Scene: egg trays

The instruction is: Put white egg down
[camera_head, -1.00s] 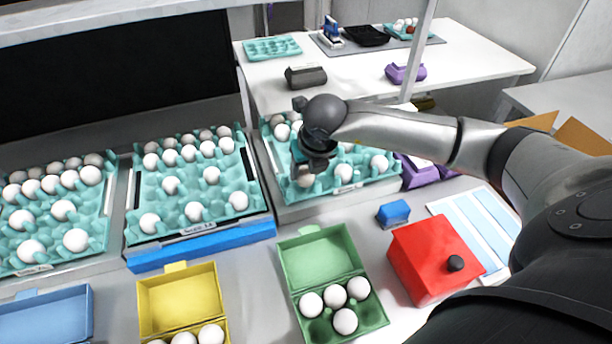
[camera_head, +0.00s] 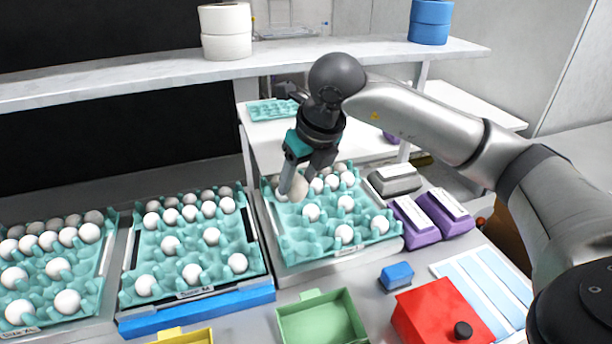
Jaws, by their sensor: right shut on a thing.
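My right gripper (camera_head: 302,180) comes in from the right and is shut on a white egg (camera_head: 298,188). It holds the egg at the back left part of the right-hand teal egg tray (camera_head: 290,246). Whether the egg touches the tray is hard to tell. Another white egg (camera_head: 281,196) is just left of it, partly hidden by a finger. Several more white eggs sit in this tray, in the back rows and toward the front right. My left gripper is not in view.
Two more teal trays with eggs, the middle one (camera_head: 205,264) and the left one (camera_head: 88,293), stand to the left. In front are a green carton (camera_head: 318,322), a red box (camera_head: 440,312) and a blue block (camera_head: 397,275). Purple cartons (camera_head: 415,222) stand right of the tray. A shelf (camera_head: 150,82) runs above.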

